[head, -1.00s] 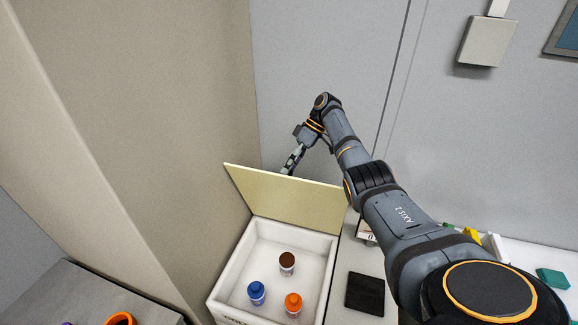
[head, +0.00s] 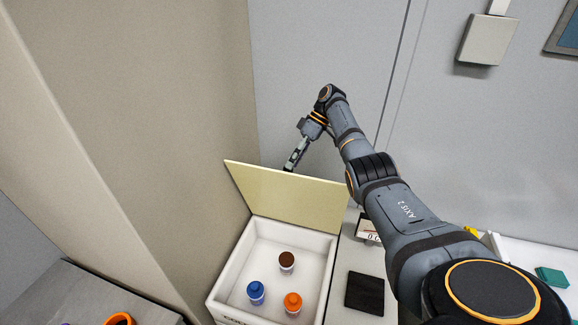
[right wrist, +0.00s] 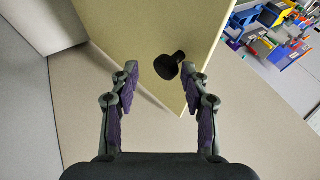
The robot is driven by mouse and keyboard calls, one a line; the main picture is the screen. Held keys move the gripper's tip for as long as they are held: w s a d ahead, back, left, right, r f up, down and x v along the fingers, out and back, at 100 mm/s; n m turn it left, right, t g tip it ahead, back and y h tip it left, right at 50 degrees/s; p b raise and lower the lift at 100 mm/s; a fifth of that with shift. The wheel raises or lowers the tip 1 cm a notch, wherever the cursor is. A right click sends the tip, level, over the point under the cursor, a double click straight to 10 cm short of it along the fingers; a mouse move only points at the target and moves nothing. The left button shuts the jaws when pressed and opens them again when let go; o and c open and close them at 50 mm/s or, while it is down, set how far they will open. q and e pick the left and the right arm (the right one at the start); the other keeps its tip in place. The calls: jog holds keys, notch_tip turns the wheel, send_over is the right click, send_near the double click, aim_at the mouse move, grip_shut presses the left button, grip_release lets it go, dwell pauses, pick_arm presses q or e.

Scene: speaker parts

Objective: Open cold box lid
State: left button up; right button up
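The cold box (head: 232,262) stands at the lower middle of the head view, white, with its cream lid (head: 287,197) raised upright at its back edge. Three capped bottles stand inside: brown (head: 287,262), blue (head: 256,292) and orange (head: 292,303). My right gripper (head: 288,169) is behind the lid's top edge, its tips partly hidden. In the right wrist view the right gripper (right wrist: 158,85) is open, with purple pads. A black knob (right wrist: 169,66) on the lid shows ahead of and between the fingers, not gripped. My left gripper is not in view.
A beige wall panel (head: 150,130) rises close to the left of the box. A black square pad (head: 364,294) and a display device (head: 367,230) lie on the counter right of the box. An orange ring-shaped object (head: 119,319) is at the lower left.

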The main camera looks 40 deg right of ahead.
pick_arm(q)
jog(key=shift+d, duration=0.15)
pick_arm(e)
jog(key=v, duration=0.5)
jog(key=shift+a+r, duration=0.15)
jog(key=shift+r, duration=0.05)
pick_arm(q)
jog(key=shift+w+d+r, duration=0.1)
